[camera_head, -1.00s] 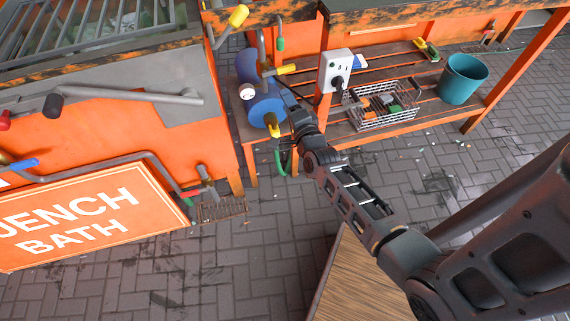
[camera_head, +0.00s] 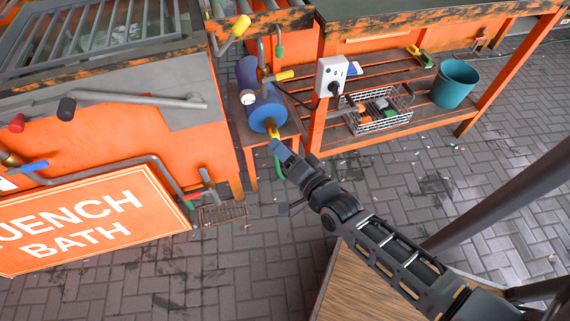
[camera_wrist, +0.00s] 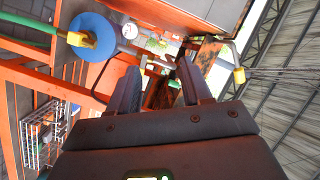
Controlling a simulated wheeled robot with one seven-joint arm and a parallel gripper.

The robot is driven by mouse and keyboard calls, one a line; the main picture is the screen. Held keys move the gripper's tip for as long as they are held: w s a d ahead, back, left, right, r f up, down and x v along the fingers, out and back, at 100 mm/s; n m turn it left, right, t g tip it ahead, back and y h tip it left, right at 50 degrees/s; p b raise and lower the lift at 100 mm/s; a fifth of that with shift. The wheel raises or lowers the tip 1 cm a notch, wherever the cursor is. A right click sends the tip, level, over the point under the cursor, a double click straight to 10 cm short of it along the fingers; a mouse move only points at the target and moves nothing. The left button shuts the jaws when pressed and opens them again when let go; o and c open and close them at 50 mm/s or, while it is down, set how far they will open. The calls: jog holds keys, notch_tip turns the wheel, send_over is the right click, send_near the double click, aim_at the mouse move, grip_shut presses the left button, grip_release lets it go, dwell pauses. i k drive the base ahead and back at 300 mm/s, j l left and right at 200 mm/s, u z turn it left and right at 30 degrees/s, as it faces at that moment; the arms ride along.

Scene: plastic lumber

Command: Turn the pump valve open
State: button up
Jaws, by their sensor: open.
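The blue pump (camera_head: 262,108) sits low beside the orange bench, with a round white gauge (camera_head: 247,97) on it. A yellow fitting (camera_head: 273,132) is at its front end, and a yellow handle (camera_head: 284,75) sticks out above it to the right. I cannot tell which yellow part is the valve. My gripper (camera_head: 281,150) is just below the pump's front end in the head view. In the wrist view my gripper (camera_wrist: 158,88) is open, with nothing seen between its fingers. There the pump's blue face (camera_wrist: 97,50) and yellow fitting (camera_wrist: 80,39) lie up and left of the fingers.
A white socket box (camera_head: 331,76) is fixed to an orange post right of the pump. A wire basket (camera_head: 378,122) and teal bucket (camera_head: 455,84) stand on the slatted shelf. Another yellow handle (camera_head: 240,25) is above the pump. Paved floor (camera_head: 250,270) is clear in front.

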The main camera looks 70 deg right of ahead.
aim_at(286, 75)
jog(key=k+l, duration=0.1)
jog(key=l, duration=0.35)
jog(key=k+l, duration=0.15)
jog(key=l, duration=0.3)
jog(key=k+l+u, duration=0.1)
jog(key=l, duration=0.35)
